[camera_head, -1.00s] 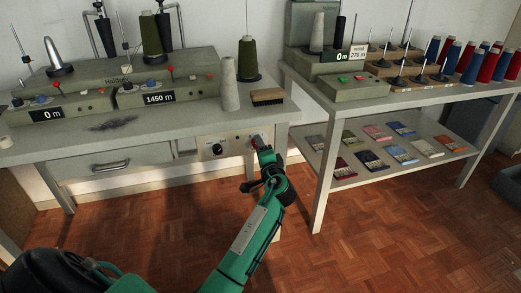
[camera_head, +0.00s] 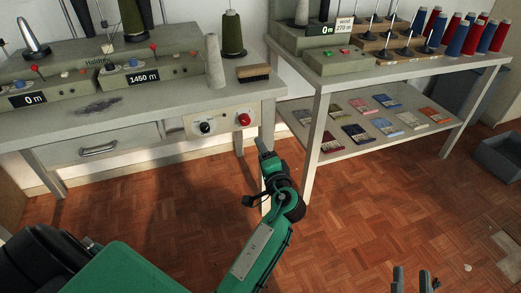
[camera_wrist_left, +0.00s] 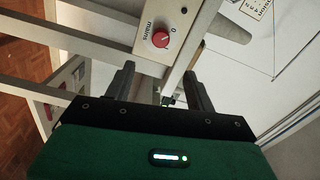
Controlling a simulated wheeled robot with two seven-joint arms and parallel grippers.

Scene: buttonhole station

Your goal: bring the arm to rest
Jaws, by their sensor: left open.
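My left arm, green, reaches up from the bottom of the head view. Its gripper (camera_head: 264,150) is in front of the table, below and right of the red knob (camera_head: 244,119), and apart from it. In the left wrist view the left gripper (camera_wrist_left: 158,76) has its two dark fingers spread with nothing held between them. The red knob (camera_wrist_left: 160,39), on a pale panel marked "mains", shows beyond the fingers. My right gripper (camera_head: 411,280) shows only its fingertips at the bottom right edge, apart and empty over the floor.
The left table (camera_head: 190,122) carries grey counter boxes, thread cones and a brush (camera_head: 253,72). The right table (camera_head: 415,68) holds spools, with coloured packets on its lower shelf (camera_head: 335,152). A dark crate (camera_head: 497,160) stands at right.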

